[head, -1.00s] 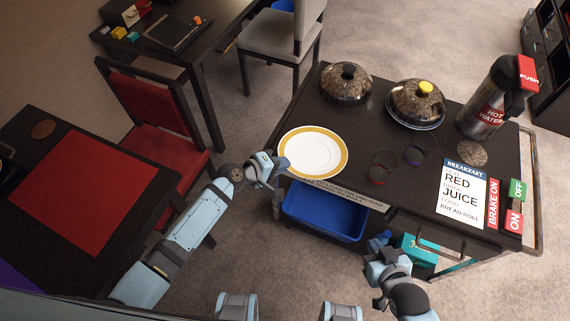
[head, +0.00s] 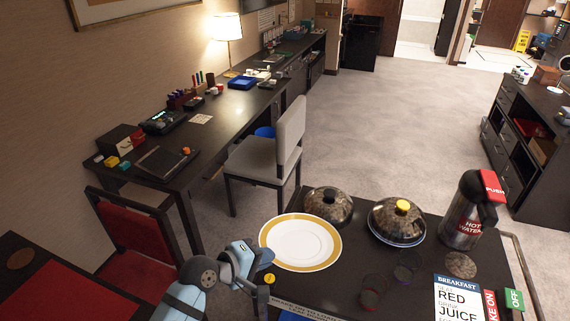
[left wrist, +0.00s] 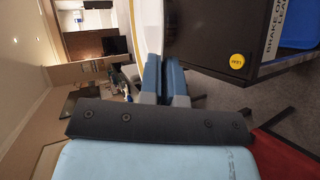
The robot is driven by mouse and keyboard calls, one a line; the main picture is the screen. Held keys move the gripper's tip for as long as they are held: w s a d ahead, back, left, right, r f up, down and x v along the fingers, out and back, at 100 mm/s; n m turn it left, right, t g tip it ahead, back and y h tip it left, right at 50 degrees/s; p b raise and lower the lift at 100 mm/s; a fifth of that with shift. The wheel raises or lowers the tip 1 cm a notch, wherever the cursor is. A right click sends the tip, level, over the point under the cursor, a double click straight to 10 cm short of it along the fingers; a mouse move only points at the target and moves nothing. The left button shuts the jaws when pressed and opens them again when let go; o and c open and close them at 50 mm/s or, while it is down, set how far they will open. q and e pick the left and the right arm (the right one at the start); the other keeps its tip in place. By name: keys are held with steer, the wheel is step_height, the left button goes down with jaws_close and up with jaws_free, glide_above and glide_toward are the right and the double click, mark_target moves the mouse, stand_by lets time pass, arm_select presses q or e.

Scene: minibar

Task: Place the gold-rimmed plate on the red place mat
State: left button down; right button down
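The gold-rimmed plate (head: 300,242), white with a yellow-gold band, appears a little above the left corner of the dark trolley (head: 400,270), overhanging its left edge. My left gripper (head: 262,260) is at the plate's near left rim and looks shut on it; the fingertips are partly hidden. In the left wrist view the two fingers (left wrist: 164,75) are close together, with the plate's pale curved rim (left wrist: 136,20) at them. The red place mat (head: 70,296) lies on the dark table at lower left, partly cut off by the frame. My right gripper is not in view.
The trolley also holds two domed lids (head: 327,205) (head: 397,222), a hot-water flask (head: 466,212), glasses (head: 405,266) and a breakfast card (head: 458,300). A red chair (head: 135,250) stands between trolley and mat table. A grey chair (head: 265,160) stands behind.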

arm_select(q)
steer(key=s+a+r+n+t+y+p, duration=0.1)
steer(key=s+a+r+n+t+y, duration=0.1)
steer(key=a+r+n+y, duration=0.3)
steer(key=s+a+r+n+t+y+p, duration=0.2)
steer(key=s+a+r+n+y, duration=0.1)
steer(key=a, duration=1)
steer(key=shift+s+r+n+t+y, duration=0.4)
steer(key=shift+r+n+y, duration=0.5)
steer(key=shift+n+y, duration=0.15)
